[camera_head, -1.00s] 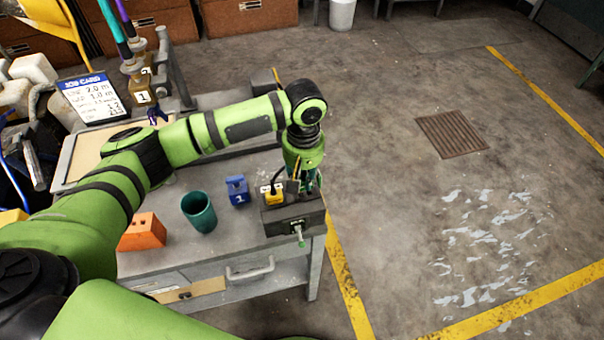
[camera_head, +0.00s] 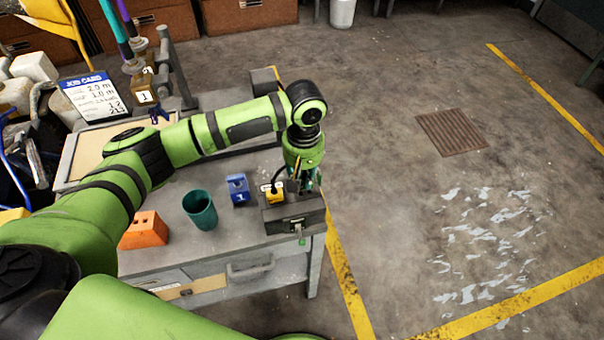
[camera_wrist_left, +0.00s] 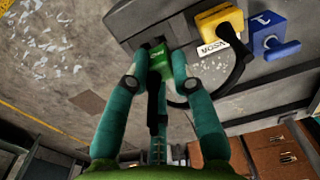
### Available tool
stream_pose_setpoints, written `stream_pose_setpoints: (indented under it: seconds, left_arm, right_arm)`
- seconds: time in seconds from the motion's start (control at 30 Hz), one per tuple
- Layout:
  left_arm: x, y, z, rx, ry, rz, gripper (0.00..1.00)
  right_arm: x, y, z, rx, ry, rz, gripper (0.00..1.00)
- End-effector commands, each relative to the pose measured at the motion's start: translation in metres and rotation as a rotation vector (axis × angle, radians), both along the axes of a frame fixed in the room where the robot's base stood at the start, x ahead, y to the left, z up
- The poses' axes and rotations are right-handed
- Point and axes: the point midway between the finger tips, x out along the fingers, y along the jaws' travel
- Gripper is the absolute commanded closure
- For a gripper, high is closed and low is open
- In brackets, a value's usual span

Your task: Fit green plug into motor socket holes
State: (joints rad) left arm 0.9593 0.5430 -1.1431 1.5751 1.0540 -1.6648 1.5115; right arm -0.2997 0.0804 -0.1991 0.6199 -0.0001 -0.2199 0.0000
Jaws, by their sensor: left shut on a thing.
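My left gripper (camera_head: 304,184) points down over the dark motor box (camera_head: 291,225) at the bench's right end. In the left wrist view, the teal fingers of the left gripper (camera_wrist_left: 160,74) are shut on the green plug (camera_wrist_left: 158,54), one on each side. The plug's far end is against or just in front of the dark box (camera_wrist_left: 130,18). My right gripper is out of view.
A yellow plug (camera_head: 276,194) with a black cable sits beside the gripper; the cable loops close to the fingers in the wrist view. A blue block (camera_head: 238,189), a teal cup (camera_head: 200,211) and an orange block (camera_head: 145,230) stand to the left. Open floor lies right.

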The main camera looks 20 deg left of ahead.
Motion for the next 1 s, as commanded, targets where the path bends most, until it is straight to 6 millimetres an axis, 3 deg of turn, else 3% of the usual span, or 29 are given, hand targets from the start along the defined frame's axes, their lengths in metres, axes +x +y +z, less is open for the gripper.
stream_pose_setpoints:
  seconds: [1.0]
  left_arm:
    - [0.000,0.000,-0.013,-0.001,0.001,0.000,1.00]
  right_arm:
    - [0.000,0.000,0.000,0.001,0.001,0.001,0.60]
